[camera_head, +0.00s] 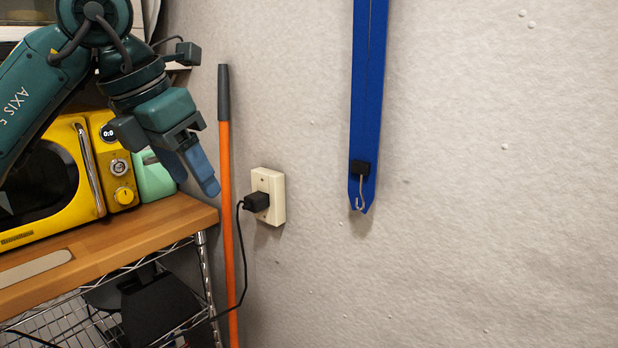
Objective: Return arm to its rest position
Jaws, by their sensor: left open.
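My left arm, teal and dark, comes in from the upper left. My left gripper (196,184) has blue fingers pointing down and to the right. It is open and I see nothing between the fingers. It hangs in front of the right end of the wooden shelf top, near a green object (153,180) and the orange pole (227,235). I cannot tell whether it touches either. My right gripper is not in view.
A yellow microwave (95,150) stands on the wooden top (150,225) of a wire rack (203,275). A wall outlet (277,197) holds a black plug (256,202) with a cord. A blue strip with a hook (368,90) hangs on the wall. The wall at right is bare.

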